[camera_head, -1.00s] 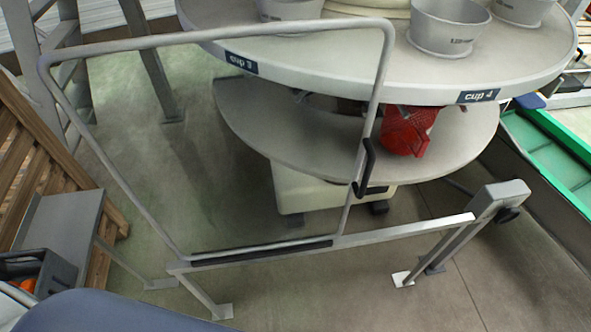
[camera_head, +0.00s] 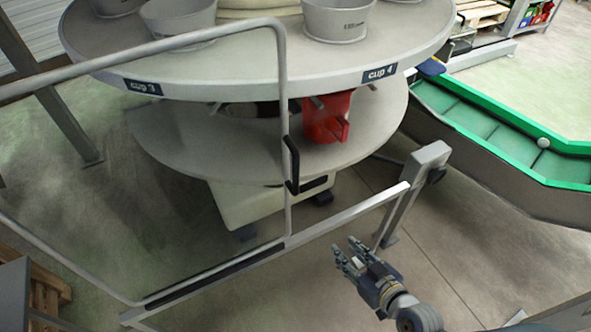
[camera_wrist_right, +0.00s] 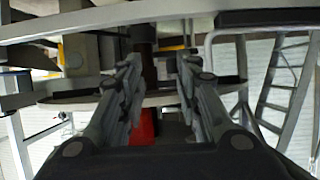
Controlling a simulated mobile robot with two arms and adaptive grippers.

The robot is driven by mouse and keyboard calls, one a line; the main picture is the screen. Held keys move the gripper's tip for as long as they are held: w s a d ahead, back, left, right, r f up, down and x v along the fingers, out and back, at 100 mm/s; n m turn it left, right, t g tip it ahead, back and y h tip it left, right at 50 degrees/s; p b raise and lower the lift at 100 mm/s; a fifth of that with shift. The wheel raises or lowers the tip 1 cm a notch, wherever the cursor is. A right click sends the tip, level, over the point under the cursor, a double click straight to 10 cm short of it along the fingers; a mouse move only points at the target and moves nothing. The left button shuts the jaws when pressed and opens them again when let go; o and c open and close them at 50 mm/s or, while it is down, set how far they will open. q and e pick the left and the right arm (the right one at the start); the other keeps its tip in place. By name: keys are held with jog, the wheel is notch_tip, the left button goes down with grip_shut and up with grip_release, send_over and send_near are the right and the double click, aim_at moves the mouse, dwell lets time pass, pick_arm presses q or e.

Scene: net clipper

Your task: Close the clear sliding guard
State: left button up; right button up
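The clear sliding guard (camera_head: 286,75) is a grey tube frame with a see-through pane, standing on a low rail (camera_head: 340,218) in the head view. It covers the left part of the rail; the right part of the rail is uncovered. A black handle (camera_head: 291,165) sits on the guard's right upright. My right gripper (camera_head: 344,256) is below and right of the handle, on the near side of the rail, apart from both. Its fingers are spread and empty; it also shows in the right wrist view (camera_wrist_right: 160,80). My left gripper is not in view.
A round machine table (camera_head: 230,80) with several grey cups stands behind the guard, above a lower disc (camera_head: 190,150) and a red part (camera_head: 325,118). A rail end post (camera_head: 416,185) and a green conveyor (camera_head: 480,125) are at right. The floor near my right gripper is clear.

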jog(key=a+r+n+t+y, duration=0.1)
jog(key=a+r+t+y, duration=0.15)
jog(key=r, duration=1.05)
jog(key=n+y, duration=0.2)
jog(key=y, duration=0.1)
send_near(298, 174)
jog(key=shift+t+h, duration=0.25)
jog(key=shift+t, duration=0.1)
jog(key=p+x, duration=0.2)
jog(key=x, duration=0.7)
jog(key=shift+w+a+f, duration=0.1)
jog(key=shift+w+a, duration=0.15)
jog(key=shift+a, duration=0.1)
jog(key=shift+w+a+f, duration=0.1)
jog(key=shift+w+a, duration=0.2)
jog(key=shift+w, duration=0.05)
grip_shut()
